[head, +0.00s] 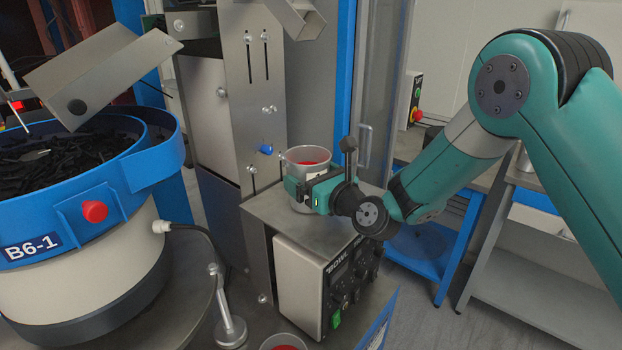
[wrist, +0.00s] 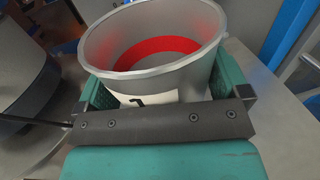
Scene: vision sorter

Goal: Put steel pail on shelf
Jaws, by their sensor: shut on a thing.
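A steel pail (head: 307,158) with red inside stands upright at the metal shelf (head: 265,222) beside the tall machine. My gripper (head: 305,192) is shut around the pail's body from the right side. In the wrist view the pail (wrist: 150,75) fills the upper middle, its open rim facing up, with a red band inside and a white label partly hidden. The jaws (wrist: 160,95) hold it on both sides.
A blue bowl feeder (head: 90,205) marked B6-1 stands at left. Another red-lined container (head: 283,343) shows at the bottom edge. A bench with a blue lower shelf (head: 430,250) stands behind my arm.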

